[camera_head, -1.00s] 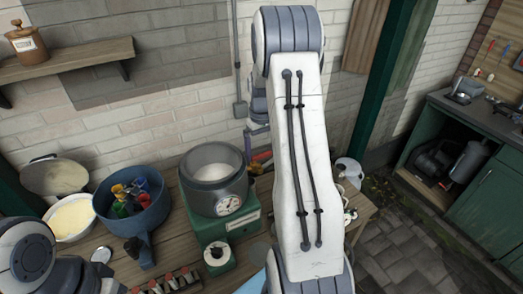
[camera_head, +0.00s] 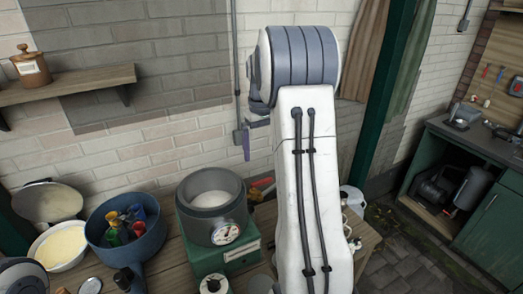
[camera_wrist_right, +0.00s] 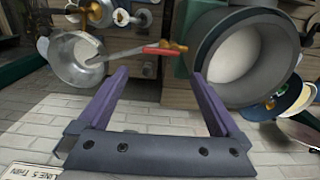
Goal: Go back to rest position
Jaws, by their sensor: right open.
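My right arm rises across the middle of the head view, and its purple gripper (camera_head: 246,142) shows beside the arm's upper joint, in front of the brick wall. In the right wrist view the right gripper (camera_wrist_right: 160,75) is open, its two purple fingers wide apart with nothing held between them. Beyond the fingers are a grey pot (camera_wrist_right: 262,58) and a red-handled tool (camera_wrist_right: 160,51), both apart from the gripper. Only a rounded part of my left arm shows at the lower left corner of the head view. The left gripper is outside the picture.
On the wooden table stand a grey pot with a dial (camera_head: 212,228) on a green base, a blue pan (camera_head: 150,245) with colourful items, and a white bowl (camera_head: 60,248). A wall shelf (camera_head: 80,82) holds a brown jar (camera_head: 30,66). A green post (camera_head: 385,110) stands right of my arm.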

